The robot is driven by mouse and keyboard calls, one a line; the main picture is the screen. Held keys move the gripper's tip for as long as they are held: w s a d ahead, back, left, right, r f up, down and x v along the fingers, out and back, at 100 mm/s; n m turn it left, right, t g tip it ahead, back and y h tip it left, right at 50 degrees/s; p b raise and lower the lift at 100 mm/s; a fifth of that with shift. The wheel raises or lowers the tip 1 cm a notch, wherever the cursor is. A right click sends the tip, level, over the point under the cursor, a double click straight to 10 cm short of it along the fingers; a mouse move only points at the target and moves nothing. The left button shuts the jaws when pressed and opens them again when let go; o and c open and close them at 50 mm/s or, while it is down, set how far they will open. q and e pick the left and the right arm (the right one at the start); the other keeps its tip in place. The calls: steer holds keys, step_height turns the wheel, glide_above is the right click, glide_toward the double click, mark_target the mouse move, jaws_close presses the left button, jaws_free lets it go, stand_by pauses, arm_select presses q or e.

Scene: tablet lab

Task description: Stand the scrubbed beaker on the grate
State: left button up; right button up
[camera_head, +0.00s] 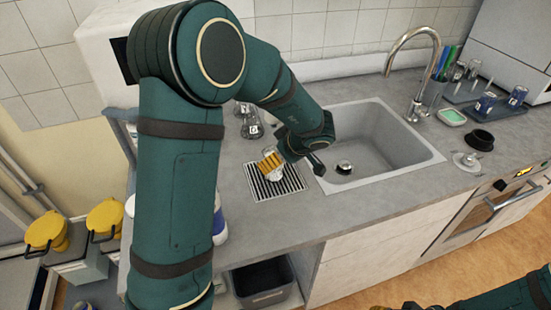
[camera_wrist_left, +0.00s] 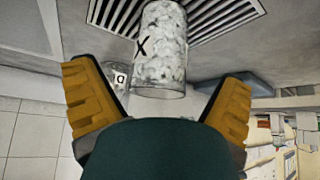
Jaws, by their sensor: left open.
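The beaker (camera_wrist_left: 163,50) is a clouded glass with a black X. In the left wrist view its base end is over the grate (camera_wrist_left: 112,14) and its rim faces me. It looks upright on the bars, though its contact is out of frame. In the head view the beaker (camera_head: 275,177) is mostly hidden by my left gripper (camera_head: 270,163). That gripper is open, with its yellow fingers spread on either side of the beaker and gaps showing. The dark-slotted grate (camera_head: 288,191) is set in the counter left of the sink. My right gripper (camera_head: 392,307) is barely visible at the bottom edge.
Other labelled glassware (camera_head: 252,128) stands behind the grate, near the wall. The sink (camera_head: 377,150) with its tall tap (camera_head: 416,95) lies to the right. A blue-and-white bottle (camera_head: 219,222) is partly hidden by my left arm. The counter in front of the grate is clear.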

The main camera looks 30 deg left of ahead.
arm_select(q)
steer(key=p+v, duration=0.2)
steer(key=v, duration=0.7)
steer(key=shift+r, duration=0.25)
steer(key=shift+d, duration=0.2)
